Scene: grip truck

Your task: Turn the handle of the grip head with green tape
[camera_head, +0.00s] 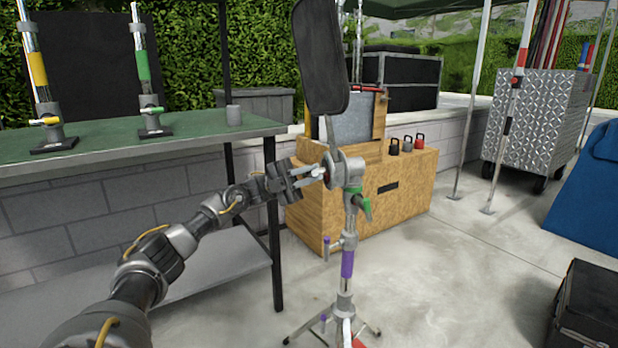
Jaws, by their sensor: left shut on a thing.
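A grey grip head (349,169) sits on top of a light stand (345,300) in the middle of the view. Green shows just below the head, with a green handle (364,208) hanging to its right. My left gripper (318,173) comes in from the left and is shut on the handle (324,172) at the left side of the head. The fingers hide part of this handle. A black panel (321,60) rises above the head. My right gripper is not in view.
A green-topped table (195,128) at left holds a yellow-banded post (37,70) and a green-banded post (143,65). A wooden crate (408,190) stands close behind the stand. A black case (588,305) lies at lower right. Floor right of the stand is clear.

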